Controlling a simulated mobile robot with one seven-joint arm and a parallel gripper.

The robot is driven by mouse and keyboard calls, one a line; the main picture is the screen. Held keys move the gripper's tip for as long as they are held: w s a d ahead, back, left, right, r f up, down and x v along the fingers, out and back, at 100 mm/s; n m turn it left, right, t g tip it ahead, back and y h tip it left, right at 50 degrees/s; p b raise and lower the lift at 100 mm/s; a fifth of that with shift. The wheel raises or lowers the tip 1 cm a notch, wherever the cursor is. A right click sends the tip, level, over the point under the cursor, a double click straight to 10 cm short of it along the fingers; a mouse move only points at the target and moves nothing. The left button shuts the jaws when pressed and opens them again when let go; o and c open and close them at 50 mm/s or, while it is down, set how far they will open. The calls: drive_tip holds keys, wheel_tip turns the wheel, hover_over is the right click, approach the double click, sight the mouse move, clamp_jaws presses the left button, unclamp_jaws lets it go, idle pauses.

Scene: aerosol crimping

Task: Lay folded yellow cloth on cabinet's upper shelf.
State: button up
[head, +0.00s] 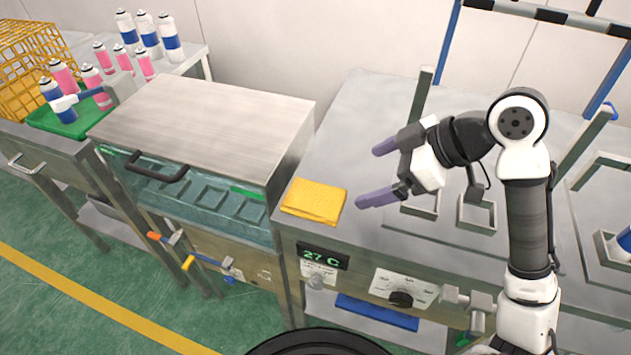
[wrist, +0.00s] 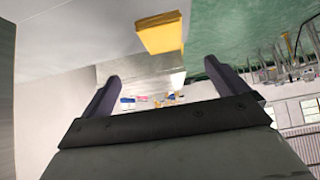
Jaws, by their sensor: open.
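The folded yellow cloth (head: 314,201) lies flat on the steel worktop, near its front left corner above the temperature display. In the wrist view the cloth (wrist: 160,33) shows at the top, beyond the fingers. My gripper (head: 372,174) is open and empty, to the right of the cloth and apart from it, with its purple fingers pointing left. Its two fingertips also show in the wrist view (wrist: 160,75) with nothing between them. I cannot make out the cabinet's upper shelf in either view.
A lidded water bath (head: 205,115) with a black handle stands left of the worktop. Aerosol cans (head: 148,35), a green tray (head: 65,124) and a yellow wire basket (head: 30,65) are at the far left. Metal square frames (head: 477,213) stand on the worktop beneath my arm.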

sight(315, 198)
drive_tip(key=x, duration=0.4)
drive_tip(key=p+x, duration=0.1)
drive_tip(key=x, duration=0.4)
drive_tip(key=p+x, duration=0.1)
drive_tip(key=x, duration=0.3)
drive_tip(key=shift+s+a+f, duration=0.2)
drive_tip(key=shift+s+a, duration=0.1)
drive_tip(key=c, duration=1.1)
drive_tip(key=shift+r, duration=0.1)
